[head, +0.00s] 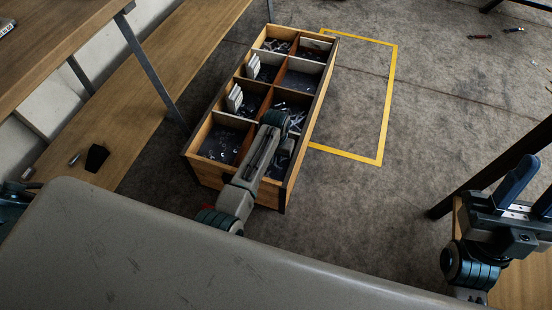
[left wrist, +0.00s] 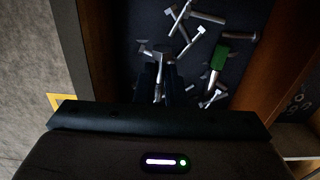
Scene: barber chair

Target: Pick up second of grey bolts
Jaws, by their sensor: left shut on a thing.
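A wooden box (head: 235,180) divided into compartments stands in the middle of the head view. My left arm reaches over it, and my left gripper (left wrist: 166,80) is down in a compartment of loose grey bolts. In the left wrist view the gripper is shut on a grey bolt (left wrist: 158,92), seen between the dark fingers. Other grey bolts (left wrist: 197,39) lie around it on the dark floor, one beside a green piece (left wrist: 219,58). In the head view my arm hides most of the gripper and the held bolt. My right gripper (head: 528,197) is open and empty at the right.
Wooden walls (left wrist: 265,70) stand close on both sides of the left gripper. Other compartments hold white upright pieces (head: 235,98) and small parts. A yellow floor outline (head: 388,100) lies right of the box. A wooden bench (head: 120,120) runs along the left.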

